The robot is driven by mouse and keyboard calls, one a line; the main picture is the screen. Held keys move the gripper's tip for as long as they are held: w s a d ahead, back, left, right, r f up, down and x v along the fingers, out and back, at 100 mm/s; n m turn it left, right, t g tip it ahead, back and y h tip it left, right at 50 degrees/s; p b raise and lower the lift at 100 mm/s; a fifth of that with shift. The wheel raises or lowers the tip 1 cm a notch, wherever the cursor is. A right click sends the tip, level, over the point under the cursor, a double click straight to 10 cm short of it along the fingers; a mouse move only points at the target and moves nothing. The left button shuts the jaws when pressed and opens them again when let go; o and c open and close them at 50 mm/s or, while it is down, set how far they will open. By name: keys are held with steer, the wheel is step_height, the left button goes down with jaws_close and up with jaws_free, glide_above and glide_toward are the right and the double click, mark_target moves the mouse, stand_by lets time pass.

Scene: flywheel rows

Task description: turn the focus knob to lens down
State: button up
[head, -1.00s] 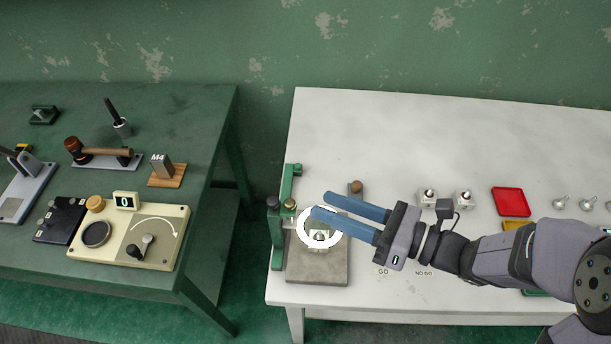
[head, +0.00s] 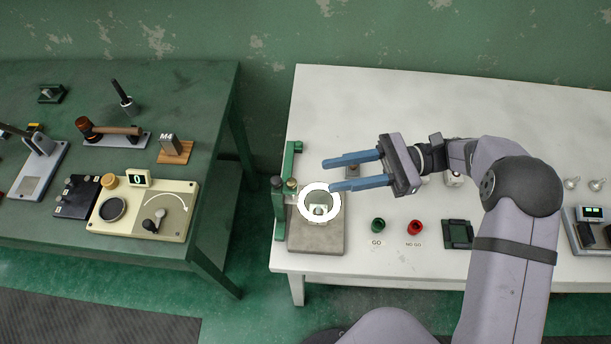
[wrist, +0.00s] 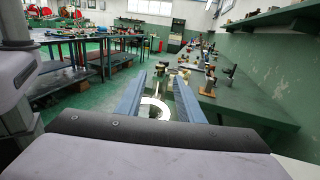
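The lens stand is a green column (head: 280,215) on a grey base plate (head: 318,238), with a glowing white ring light (head: 307,210) around the lens area. A dark knob (head: 277,182) and a brass-coloured knob (head: 291,184) sit at the column; I cannot tell which one sets focus. My gripper (head: 327,175) is open and empty, its two blue fingers pointing left, to the right of the knobs and apart from them in the picture. In the wrist view the ring light (wrist: 152,107) shows low between the fingers (wrist: 160,75). The knobs cannot be made out there.
A green cup (head: 378,225) and a red cup (head: 415,227) stand right of the base by GO and NO GO labels. A dark square tray (head: 458,233) is farther right. The green bench (head: 190,100) at left carries a dial box (head: 180,225). The white table's back is clear.

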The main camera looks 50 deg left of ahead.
mark_target(292, 184)
steer(key=shift+p+x, duration=1.55)
steer(key=shift+x, duration=1.35)
steer(key=shift+p+x, duration=0.3)
steer(key=shift+x, duration=0.45)
jaws_close()
